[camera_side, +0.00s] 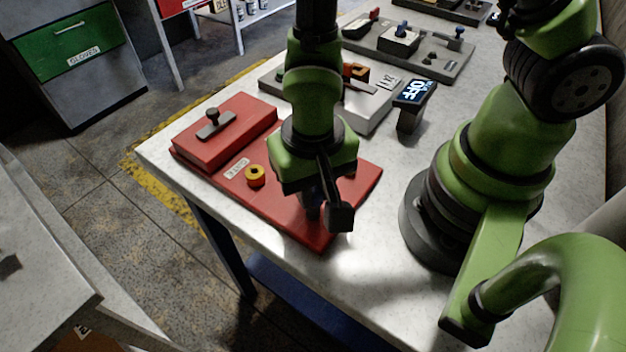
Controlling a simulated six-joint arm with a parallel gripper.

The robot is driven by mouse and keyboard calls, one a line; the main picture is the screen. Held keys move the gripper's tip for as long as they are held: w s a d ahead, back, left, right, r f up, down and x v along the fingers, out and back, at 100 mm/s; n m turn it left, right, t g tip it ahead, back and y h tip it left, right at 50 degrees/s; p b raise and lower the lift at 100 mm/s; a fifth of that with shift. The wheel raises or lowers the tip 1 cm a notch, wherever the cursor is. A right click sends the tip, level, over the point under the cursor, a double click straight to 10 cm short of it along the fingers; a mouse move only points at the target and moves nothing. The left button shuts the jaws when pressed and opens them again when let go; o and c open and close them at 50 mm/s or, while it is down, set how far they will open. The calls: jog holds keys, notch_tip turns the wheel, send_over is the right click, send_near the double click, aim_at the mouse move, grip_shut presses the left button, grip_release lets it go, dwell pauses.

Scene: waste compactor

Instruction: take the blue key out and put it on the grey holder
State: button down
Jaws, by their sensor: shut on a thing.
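My gripper (326,212) points down over the near right part of the red panel (300,232). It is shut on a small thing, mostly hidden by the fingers. A dark bluish part shows at the fingers, which fits the blue key (313,194), but its shape is not clear. I cannot tell whether it still sits in the panel or is clear of it. I cannot make out the grey holder for certain; my gripper and wrist hide part of the red panel.
On the red panel are a raised red box with a grey handle (214,124) and a yellow ring (255,175). A black OFF display (414,94) stands behind. Grey panels with switches (408,46) lie farther back. The table's near edge (290,262) is close to the red panel.

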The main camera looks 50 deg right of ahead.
jog(key=shift+f, duration=0.65)
dwell(0.5)
jog(key=c, duration=0.9)
grip_release()
jog(key=shift+c, duration=0.2)
jog(key=shift+c, duration=0.4)
jog(key=shift+r, duration=0.1)
jog(key=shift+r, duration=3.4)
